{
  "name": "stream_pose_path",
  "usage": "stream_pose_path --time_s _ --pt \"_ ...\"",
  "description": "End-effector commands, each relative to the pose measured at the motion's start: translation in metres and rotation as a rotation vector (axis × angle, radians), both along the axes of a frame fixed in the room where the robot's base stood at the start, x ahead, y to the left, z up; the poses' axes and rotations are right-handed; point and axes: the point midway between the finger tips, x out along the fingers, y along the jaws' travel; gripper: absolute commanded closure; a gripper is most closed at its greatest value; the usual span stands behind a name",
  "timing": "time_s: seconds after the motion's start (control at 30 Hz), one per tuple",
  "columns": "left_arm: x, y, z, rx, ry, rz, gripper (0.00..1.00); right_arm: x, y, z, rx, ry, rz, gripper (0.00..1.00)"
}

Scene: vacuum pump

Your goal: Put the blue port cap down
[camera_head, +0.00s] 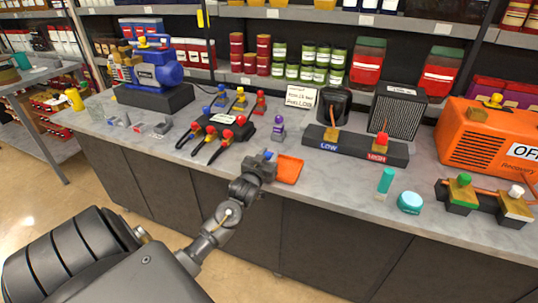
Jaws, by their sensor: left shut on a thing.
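My left gripper (264,161) is over the front edge of the grey workbench and is shut on the small blue port cap (268,155). Only a little blue shows at the fingertips; the jaws hide the rest. A shallow orange tray (290,169) lies on the bench just right of the gripper, its left side partly hidden behind it. I cannot tell whether the cap touches anything below. My right gripper is not in view.
The workbench (340,184) is bare right of the tray. A purple-topped bottle (278,127) and a black manifold with red-capped hoses (220,125) stand behind and left. A LOW/HIGH block (352,147), teal cylinder (385,181) and round teal tin (410,202) are to the right.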

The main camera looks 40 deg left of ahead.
Motion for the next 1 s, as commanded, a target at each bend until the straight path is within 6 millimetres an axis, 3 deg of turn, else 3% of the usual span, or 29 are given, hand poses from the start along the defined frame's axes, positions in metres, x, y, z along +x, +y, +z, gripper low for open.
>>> stream_pose_path --time_s 0.27,0.3,0.47,0.8,1.0 --pt "0.000 0.000 -0.002 -0.001 -0.001 0.000 0.90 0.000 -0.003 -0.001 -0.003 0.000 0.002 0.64" --pt "0.000 0.000 -0.003 -0.001 0.000 0.000 0.67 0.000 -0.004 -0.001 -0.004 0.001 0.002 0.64" --pt "0.000 0.000 -0.002 -0.001 -0.001 0.000 0.46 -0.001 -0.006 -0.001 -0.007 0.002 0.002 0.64" --pt "-0.001 -0.001 0.001 0.000 -0.001 0.000 0.46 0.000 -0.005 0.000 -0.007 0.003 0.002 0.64" --pt "-0.030 -0.011 -0.001 -0.002 0.000 0.000 0.46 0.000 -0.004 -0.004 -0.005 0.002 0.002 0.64"
